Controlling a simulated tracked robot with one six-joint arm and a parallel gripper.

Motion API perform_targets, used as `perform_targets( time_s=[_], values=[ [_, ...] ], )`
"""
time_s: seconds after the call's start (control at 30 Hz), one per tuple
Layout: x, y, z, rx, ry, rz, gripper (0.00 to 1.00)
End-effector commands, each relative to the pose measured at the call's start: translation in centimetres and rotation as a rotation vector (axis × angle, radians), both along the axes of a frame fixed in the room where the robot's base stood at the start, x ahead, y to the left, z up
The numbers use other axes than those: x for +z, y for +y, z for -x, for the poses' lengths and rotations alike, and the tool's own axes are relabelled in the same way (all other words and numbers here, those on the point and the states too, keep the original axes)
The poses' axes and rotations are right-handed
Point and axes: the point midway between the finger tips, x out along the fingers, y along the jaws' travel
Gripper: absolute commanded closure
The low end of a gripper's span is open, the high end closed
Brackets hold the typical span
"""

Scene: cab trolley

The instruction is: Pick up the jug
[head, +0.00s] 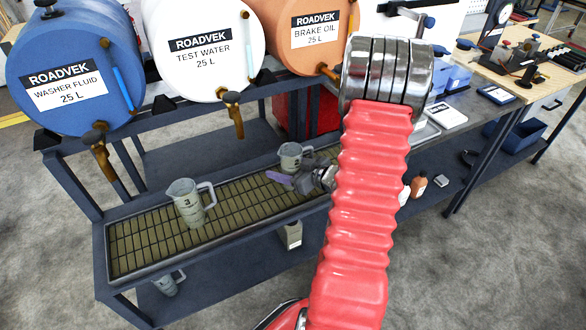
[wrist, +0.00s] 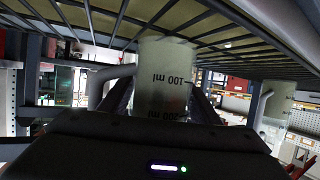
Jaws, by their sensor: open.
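A grey jug marked 2 (head: 290,156) stands on the slatted grate at its back right, with its handle to the right. My gripper (head: 289,180) is low over the grate, close in front of it. In the wrist view, which is upside down, a pale jug with 100 ml and 200 ml marks (wrist: 165,80) stands between my open fingers, its handle to the left. It appears to be the same jug. I cannot tell whether the fingers touch it. A jug marked 3 (head: 188,204) stands on the grate further left.
Blue washer fluid (head: 70,65), white test water (head: 200,45) and orange brake oil (head: 310,35) drums with taps hang above the grate (head: 135,245). More vessels stand on the lower shelf (head: 225,285). A workbench (head: 520,80) with equipment is at right.

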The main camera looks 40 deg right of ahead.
Motion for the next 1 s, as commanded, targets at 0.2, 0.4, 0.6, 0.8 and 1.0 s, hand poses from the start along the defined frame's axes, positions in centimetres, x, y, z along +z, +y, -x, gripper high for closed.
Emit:
perform_targets(
  time_s=[0.2,0.4,0.6,0.8,1.0],
  values=[
    [0.0,0.0,0.0,0.000,0.000,0.000,0.54],
    [0.0,0.0,0.0,0.000,0.000,0.000,0.68],
    [0.1,0.0,0.0,0.000,-0.001,0.001,0.73],
    [0.3,0.0,0.0,0.000,-0.002,0.001,0.73],
    [1.6,0.0,0.0,0.001,-0.003,0.002,0.73]
  ],
)
